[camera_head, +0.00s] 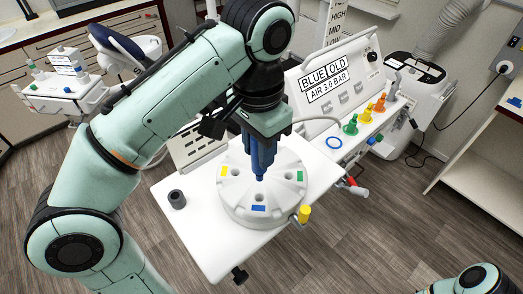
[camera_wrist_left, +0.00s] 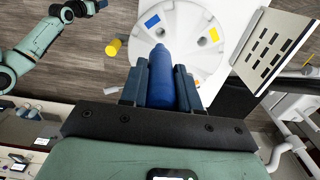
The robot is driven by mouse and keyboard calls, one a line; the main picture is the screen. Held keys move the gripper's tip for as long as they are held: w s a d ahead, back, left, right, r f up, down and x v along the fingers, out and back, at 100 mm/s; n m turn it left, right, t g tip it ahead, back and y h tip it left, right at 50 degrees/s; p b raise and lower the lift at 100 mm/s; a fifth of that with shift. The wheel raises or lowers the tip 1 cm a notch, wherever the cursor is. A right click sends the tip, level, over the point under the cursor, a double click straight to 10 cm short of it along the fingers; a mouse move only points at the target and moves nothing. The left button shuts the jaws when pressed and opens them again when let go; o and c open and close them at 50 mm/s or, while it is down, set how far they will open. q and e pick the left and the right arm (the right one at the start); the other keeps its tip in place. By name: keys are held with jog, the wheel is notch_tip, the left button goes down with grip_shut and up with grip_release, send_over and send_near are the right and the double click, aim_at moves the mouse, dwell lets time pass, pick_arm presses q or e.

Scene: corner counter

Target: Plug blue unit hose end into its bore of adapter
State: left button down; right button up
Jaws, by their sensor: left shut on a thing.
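The blue unit hose end (camera_head: 262,160) is held in my left gripper (camera_head: 262,138), pointing down. Its tip appears over the middle of the white round adapter (camera_head: 238,212), behind the bore with the blue label (camera_head: 258,208). That bore looks open and empty. The gap between tip and adapter is hard to judge. In the left wrist view, the hose end (camera_wrist_left: 160,78) sits between both fingers, with the adapter (camera_wrist_left: 138,42) beyond it. My right gripper (camera_wrist_left: 78,10) shows only partly at the top of the left wrist view; its jaws are unclear.
The adapter stands on a white table (camera_head: 200,240) with a dark cylinder (camera_head: 177,198) at left and a yellow knob (camera_head: 304,213) at its right edge. A vented panel (camera_head: 192,150) stands behind. The BLUE OLD unit (camera_head: 335,85) with coloured fittings is at back right.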

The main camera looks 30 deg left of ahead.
aim_at(259, 170)
pick_arm(q)
jog(key=shift+a+f, duration=0.1)
jog(key=shift+f, duration=0.85)
notch_tip(259, 170, down, 3)
jog(key=shift+r, duration=0.15)
jog(key=shift+f+b, duration=0.3)
jog(key=shift+f, duration=0.1)
jog(key=shift+s, duration=0.1)
pick_arm(e)
jog(key=shift+s+f, duration=0.4)
jog(key=shift+s, duration=0.25)
pick_arm(q)
jog(key=shift+f, duration=0.1)
jog(key=shift+w+f, duration=0.2)
jog(key=shift+f, duration=0.05)
jog(key=shift+s, duration=0.15)
pick_arm(e)
jog(key=shift+s+f, duration=0.2)
pick_arm(q)
jog(key=shift+f, duration=0.1)
pick_arm(e)
jog(key=shift+w+r, duration=0.1)
jog(key=shift+w, duration=0.05)
